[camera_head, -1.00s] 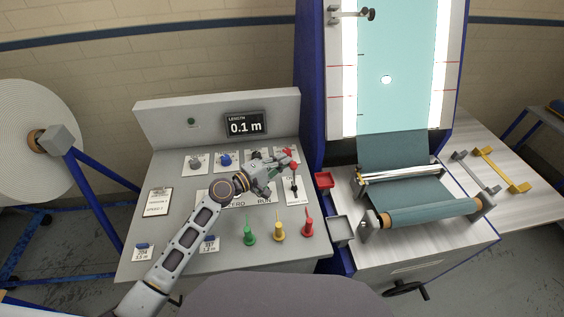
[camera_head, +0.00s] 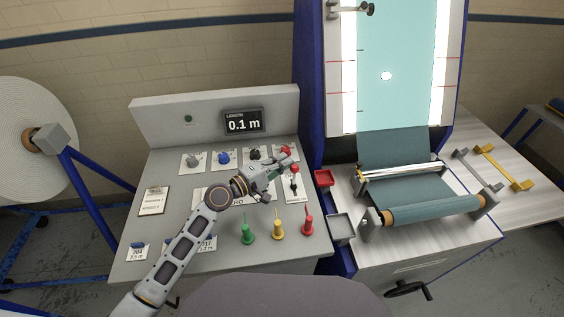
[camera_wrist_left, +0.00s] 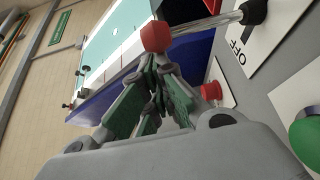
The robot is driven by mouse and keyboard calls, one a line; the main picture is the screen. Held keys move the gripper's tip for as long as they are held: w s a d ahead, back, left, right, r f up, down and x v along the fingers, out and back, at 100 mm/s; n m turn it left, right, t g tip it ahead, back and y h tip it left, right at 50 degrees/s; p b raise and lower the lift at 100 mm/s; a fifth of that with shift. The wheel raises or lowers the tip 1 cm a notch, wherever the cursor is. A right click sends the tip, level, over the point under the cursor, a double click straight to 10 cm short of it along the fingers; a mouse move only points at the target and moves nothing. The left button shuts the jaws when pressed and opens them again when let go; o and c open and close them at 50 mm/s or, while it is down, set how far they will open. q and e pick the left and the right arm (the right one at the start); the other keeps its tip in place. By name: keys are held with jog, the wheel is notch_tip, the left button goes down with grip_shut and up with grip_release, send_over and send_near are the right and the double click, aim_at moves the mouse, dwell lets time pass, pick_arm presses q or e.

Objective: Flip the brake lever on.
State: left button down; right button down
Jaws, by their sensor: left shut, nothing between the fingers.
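The brake lever stands at the right side of the grey control panel, with a red knob (camera_head: 294,170) on a metal shaft. In the left wrist view its red knob (camera_wrist_left: 155,37) is at top centre, and its shaft (camera_wrist_left: 205,23) runs right to a black base beside the word OFF. My left gripper (camera_head: 286,160) is shut and empty, its fingers pointing right over the panel. In the left wrist view the fingertips (camera_wrist_left: 160,72) are right at the knob; I cannot tell whether they touch. My right gripper is not in view.
Green (camera_head: 248,230), yellow (camera_head: 278,228) and red (camera_head: 307,224) pegs stand at the front. My left arm covers the panel's middle.

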pick_arm(q)
jog(key=shift+s+m, duration=0.3)
jog(key=shift+s+d+t+b, duration=0.1)
jog(key=shift+s+t+b, duration=0.15)
jog(key=shift+b, duration=0.3)
jog(key=shift+s+d+r, duration=0.1)
jog(key=shift+s+r, duration=0.05)
jog(key=shift+s, duration=0.35)
jog(key=shift+s+d, duration=0.15)
jog(key=shift+s, duration=0.55)
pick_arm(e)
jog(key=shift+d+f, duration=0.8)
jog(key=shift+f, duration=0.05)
